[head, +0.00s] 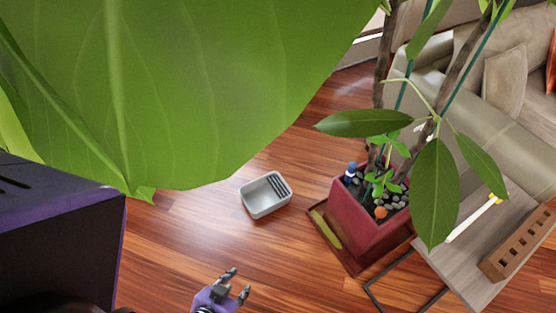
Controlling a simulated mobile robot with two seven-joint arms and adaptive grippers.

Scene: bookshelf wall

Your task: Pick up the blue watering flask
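A small blue and white object, which looks like the blue watering flask (350,171), stands at the back left corner inside the red square planter (362,228). It is small in the head view, and its lower part is hard to make out. My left gripper (239,281) is at the bottom middle, over the wooden floor, well to the lower left of the planter. Its two dark fingers are apart with nothing between them. My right gripper is not in view.
A huge green leaf (190,80) covers the upper left. A grey tray (265,208) is on the floor (185,245). Plant stems and leaves (437,190) rise from the planter, beside pebbles and an orange ball (380,212). A low table (475,262) and sofa (450,120) stand right.

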